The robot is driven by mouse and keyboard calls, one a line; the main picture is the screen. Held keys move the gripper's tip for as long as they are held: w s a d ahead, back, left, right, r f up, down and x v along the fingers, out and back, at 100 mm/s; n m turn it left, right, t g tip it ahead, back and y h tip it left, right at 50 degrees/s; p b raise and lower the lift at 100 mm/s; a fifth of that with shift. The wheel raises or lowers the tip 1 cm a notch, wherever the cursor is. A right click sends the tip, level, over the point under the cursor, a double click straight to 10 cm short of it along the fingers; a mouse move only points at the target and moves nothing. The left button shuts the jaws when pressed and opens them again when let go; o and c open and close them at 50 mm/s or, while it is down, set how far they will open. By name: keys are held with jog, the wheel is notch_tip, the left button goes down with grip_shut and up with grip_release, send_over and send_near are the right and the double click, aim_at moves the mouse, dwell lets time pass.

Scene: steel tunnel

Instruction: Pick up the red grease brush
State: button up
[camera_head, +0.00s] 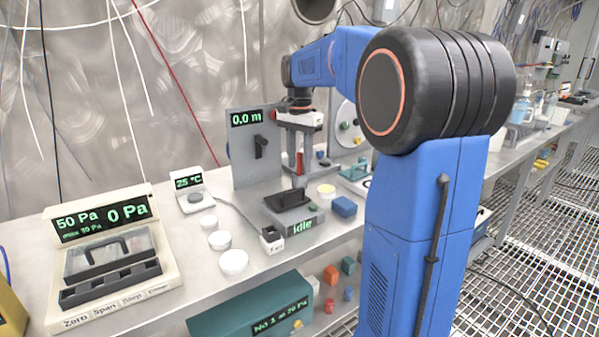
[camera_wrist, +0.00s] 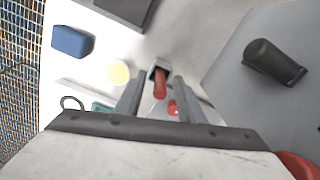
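The red grease brush (camera_wrist: 160,87) shows in the wrist view as a red handle with a grey piece at its upper end. In the head view its red part (camera_head: 299,163) stands upright below my wrist, partly hidden by a finger. My gripper (camera_wrist: 158,80) points down over the bench, with one finger on each side of the brush. The fingers are apart, and gaps show between them and the handle. I cannot tell how far the fingertips reach down along it.
A grey upright panel (camera_head: 252,150) with a black handle stands close left of my gripper. A blue block (camera_head: 344,207), a pale yellow disc (camera_head: 326,190) and a dark tray (camera_head: 287,199) are in front. White round pots (camera_head: 220,240) and a pressure gauge box (camera_head: 105,255) stand further left.

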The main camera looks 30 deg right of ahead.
jog(key=shift+c, duration=0.5)
grip_shut()
